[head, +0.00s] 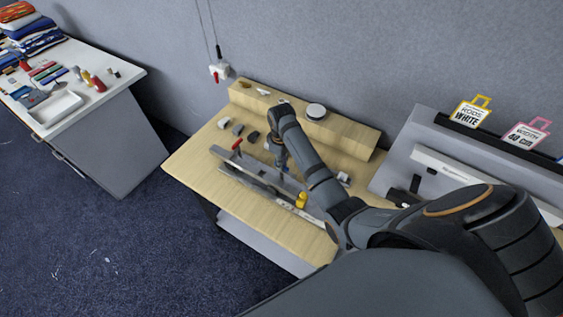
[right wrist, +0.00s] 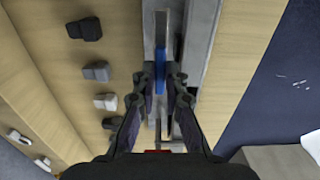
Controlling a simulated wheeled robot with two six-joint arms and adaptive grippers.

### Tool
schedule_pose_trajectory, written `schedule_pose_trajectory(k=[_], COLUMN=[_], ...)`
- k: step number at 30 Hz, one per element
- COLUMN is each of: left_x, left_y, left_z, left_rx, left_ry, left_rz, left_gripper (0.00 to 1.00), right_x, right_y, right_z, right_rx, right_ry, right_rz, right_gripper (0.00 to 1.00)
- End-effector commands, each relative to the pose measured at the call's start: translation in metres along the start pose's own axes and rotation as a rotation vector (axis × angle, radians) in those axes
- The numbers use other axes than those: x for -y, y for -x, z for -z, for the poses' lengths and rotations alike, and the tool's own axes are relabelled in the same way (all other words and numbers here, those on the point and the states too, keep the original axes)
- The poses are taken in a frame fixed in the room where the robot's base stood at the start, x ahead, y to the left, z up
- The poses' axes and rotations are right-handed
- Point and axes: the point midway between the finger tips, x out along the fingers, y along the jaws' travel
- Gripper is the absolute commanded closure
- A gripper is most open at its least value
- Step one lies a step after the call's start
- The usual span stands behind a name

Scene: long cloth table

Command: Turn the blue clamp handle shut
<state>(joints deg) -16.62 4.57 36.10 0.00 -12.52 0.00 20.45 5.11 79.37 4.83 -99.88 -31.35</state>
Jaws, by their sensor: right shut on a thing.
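The blue clamp handle (right wrist: 160,72) is a narrow upright bar in the right wrist view, over a long grey metal fixture (right wrist: 203,35). My right gripper (right wrist: 161,82) is shut on it, with one finger on each side. In the head view my right gripper (head: 279,152) reaches down over the fixture on the wooden bench (head: 230,200). My arm and gripper hide most of the blue handle there. My left gripper is in neither view.
A red handle (head: 236,144) and a yellow part (head: 301,200) stand along the fixture. Several small grey and dark blocks lie behind it. A raised wooden shelf (head: 345,135) runs along the back, with a round white-topped object (head: 316,111) on it.

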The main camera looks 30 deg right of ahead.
Motion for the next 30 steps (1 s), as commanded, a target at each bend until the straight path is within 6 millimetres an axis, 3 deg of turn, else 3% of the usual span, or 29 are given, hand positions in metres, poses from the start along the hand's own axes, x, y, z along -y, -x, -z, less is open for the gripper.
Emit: schedule_pose_trajectory(k=[11,30], left_x=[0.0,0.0], left_y=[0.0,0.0], left_z=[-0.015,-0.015], left_rx=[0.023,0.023], left_ry=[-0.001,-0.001], left_rz=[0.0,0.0], left_gripper=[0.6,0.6], right_x=[0.0,-0.001], right_y=[0.001,0.001], right_z=[0.001,0.001], right_rx=[-0.002,-0.004], right_ry=[-0.134,-0.725], right_rz=[0.0,0.0], right_gripper=[1.0,1.0])
